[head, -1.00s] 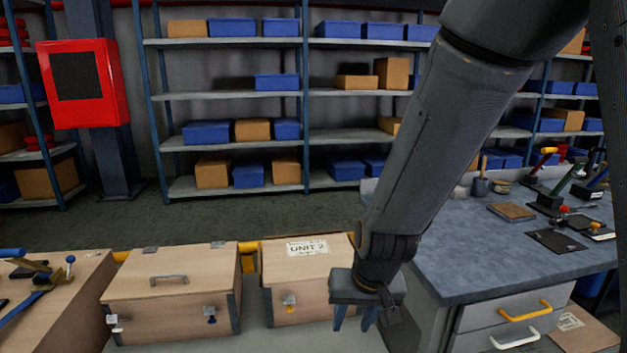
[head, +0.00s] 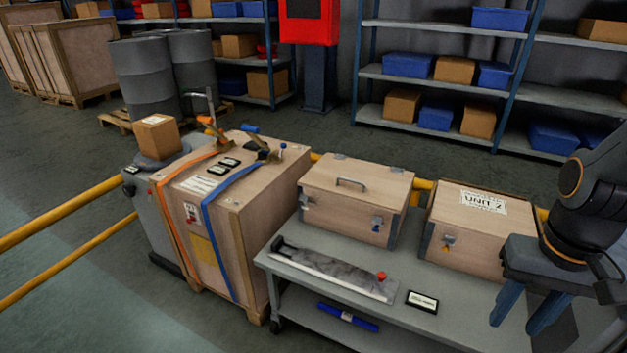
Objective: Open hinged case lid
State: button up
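A wooden case (head: 354,203) with a carry handle on its lid stands on a grey trolley (head: 400,258). Its lid (head: 358,180) is shut. My gripper (head: 524,311) is at the lower right, in front of the UNIT 2 case in the picture. Its blue fingers are apart, with nothing seen between them.
A large strapped crate (head: 255,225) stands left of the trolley. A metal plate with a red knob (head: 335,272) and a small black-framed card (head: 422,301) lie on the trolley's front. A blue roll (head: 347,317) lies on its lower shelf. Yellow rails (head: 75,215) run at the left.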

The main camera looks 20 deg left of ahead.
aim_at(375, 184)
jog(key=u, duration=0.55)
jog(key=k, duration=0.35)
jog(key=u, duration=0.75)
jog(key=i, duration=1.2)
jog(key=z, duration=0.75)
